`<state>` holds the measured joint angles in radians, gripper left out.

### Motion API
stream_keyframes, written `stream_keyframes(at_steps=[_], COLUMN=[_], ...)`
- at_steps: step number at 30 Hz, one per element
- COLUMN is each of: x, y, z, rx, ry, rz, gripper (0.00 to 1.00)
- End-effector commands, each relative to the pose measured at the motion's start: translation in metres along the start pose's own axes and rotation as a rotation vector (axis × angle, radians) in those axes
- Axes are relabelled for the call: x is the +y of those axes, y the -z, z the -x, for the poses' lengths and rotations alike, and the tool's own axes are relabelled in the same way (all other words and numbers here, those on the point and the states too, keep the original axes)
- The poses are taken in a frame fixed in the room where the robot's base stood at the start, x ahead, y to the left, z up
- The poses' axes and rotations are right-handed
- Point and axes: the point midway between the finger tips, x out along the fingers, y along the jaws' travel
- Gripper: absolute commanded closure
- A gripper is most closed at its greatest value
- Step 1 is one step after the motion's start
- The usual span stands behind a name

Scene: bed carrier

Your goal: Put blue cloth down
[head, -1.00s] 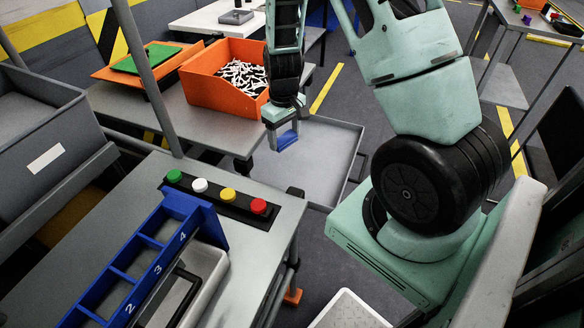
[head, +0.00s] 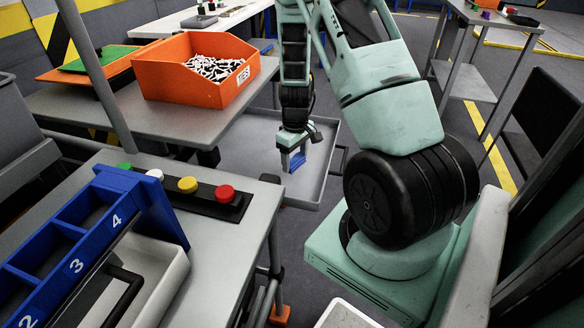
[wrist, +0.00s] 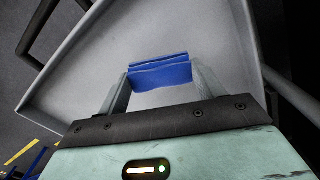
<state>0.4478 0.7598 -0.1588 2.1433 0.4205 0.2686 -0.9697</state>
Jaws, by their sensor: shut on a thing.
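A folded blue cloth (wrist: 160,72) is pinched between the two fingertips of my gripper (wrist: 158,80) in the wrist view. In the head view my gripper (head: 293,155) hangs pointing down with the blue cloth (head: 297,162) between its fingers. Below it is a grey low-rimmed tray surface (head: 245,142), which also fills much of the wrist view (wrist: 75,75). The cloth appears to be above this surface; I cannot tell the exact gap.
An orange bin (head: 180,85) of black and white pieces stands on a grey table (head: 80,105) at left. A nearer table holds a button strip (head: 205,196) and a blue numbered rack (head: 75,235). The tray around my gripper looks empty.

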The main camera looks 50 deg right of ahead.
Motion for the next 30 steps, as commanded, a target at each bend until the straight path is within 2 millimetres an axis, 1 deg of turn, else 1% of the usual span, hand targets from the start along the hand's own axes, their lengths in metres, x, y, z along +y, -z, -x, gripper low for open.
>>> stream_keyframes(at_steps=[4, 10, 12, 18, 22, 23, 24, 25, 30], x=[0.000, 0.000, 0.000, 0.000, 0.000, 0.000, 0.000, 0.000, 0.000], y=[0.000, -0.001, 0.000, 0.000, 0.000, 0.000, 0.000, 0.000, 0.000], z=[-0.012, -0.039, -0.042, -0.041, -0.045, -0.044, -0.043, -0.043, -0.043], rx=[-0.001, -0.001, -0.001, 0.000, 0.000, 0.000, 0.000, 0.000, 0.000], ry=[0.000, 0.001, 0.001, 0.000, 0.000, 0.000, 0.000, 0.000, 0.000], rz=[0.001, 0.000, 0.000, 0.000, 0.001, 0.001, 0.001, 0.001, 0.001], gripper=[0.54, 0.54, 0.54, 0.54, 0.54, 0.27, 0.16, 0.11, 0.11])
